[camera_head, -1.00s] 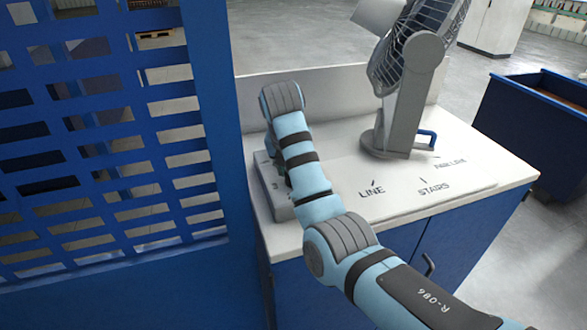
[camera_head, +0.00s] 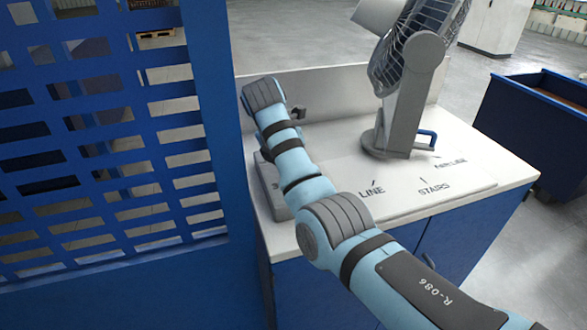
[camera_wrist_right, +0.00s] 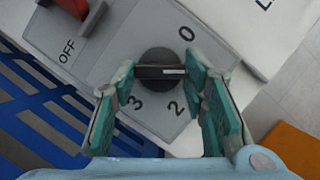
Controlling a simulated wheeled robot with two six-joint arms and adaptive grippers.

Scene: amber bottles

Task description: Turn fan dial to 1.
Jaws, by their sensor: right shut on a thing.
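In the right wrist view the black fan dial (camera_wrist_right: 160,70) sits on a grey control panel (camera_wrist_right: 115,40) marked 0, 2 and 3. My right gripper (camera_wrist_right: 160,77) is shut on the dial, one finger at each end of its raised grip bar. The dial's white pointer line faces right, between the 0 above and the 2 below. The right finger covers the panel there, so no 1 shows. In the head view the grey control box (camera_head: 270,190) is partly behind my right arm, and the gripper is hidden. My left gripper is not in view.
A red switch (camera_wrist_right: 75,8) marked OFF is beside the dial. The grey fan (camera_head: 412,85) stands on the white counter (camera_head: 505,170), right of my arm. A blue slatted barrier (camera_head: 205,130) is close on the left. A blue bin (camera_head: 530,125) stands beyond the right side.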

